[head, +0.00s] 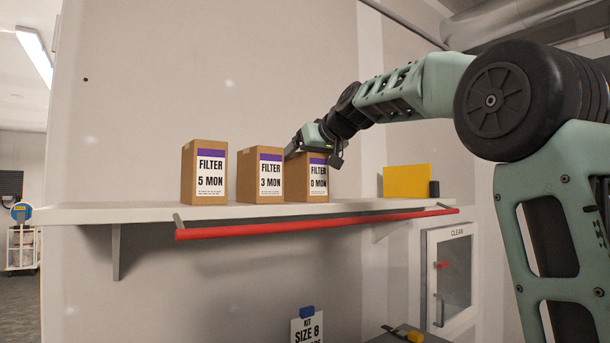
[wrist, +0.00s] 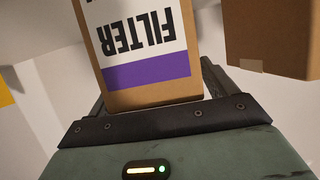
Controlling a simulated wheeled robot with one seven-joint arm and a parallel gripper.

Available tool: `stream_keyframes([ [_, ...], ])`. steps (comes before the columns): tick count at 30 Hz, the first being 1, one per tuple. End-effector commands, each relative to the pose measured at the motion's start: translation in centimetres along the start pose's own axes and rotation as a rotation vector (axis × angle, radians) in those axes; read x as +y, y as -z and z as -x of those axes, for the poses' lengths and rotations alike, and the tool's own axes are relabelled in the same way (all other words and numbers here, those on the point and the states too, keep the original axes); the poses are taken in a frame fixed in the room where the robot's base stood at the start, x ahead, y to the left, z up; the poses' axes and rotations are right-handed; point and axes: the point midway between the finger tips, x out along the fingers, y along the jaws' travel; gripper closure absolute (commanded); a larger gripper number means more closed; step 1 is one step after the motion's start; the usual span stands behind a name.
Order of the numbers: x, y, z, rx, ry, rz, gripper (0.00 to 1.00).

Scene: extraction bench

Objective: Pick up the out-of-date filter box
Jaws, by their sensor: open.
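Three brown cardboard filter boxes with purple-banded white labels stand upright on a wall shelf in the head view. The left box (head: 204,172) reads "FILTER 5 MON", the middle box (head: 262,175) "FILTER 3 MON", and the right box (head: 315,178) "FILTER 0 MON". My gripper (head: 308,142) is open at the top of the 0 MON box and partly covers it. In the wrist view, a box labelled FILTER (wrist: 142,42) appears upside down between my open fingers. I cannot tell whether they touch it.
A second brown box (wrist: 272,38) is close beside the right finger in the wrist view. A red rail (head: 310,225) runs along the front of the shelf (head: 130,213). A yellow box (head: 406,181) and small dark object (head: 434,188) stand farther right.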

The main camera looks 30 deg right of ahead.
Motion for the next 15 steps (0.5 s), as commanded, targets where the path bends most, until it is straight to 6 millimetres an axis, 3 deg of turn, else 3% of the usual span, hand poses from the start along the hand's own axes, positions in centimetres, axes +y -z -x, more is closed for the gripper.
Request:
stream_keyframes([
  [3,-0.01,-0.04,0.01,0.0,0.0,0.0,0.15],
  [10,0.01,-0.03,0.04,0.0,0.0,0.0,0.79],
  [15,0.01,0.04,0.09,0.002,0.0,0.0,0.83],
])
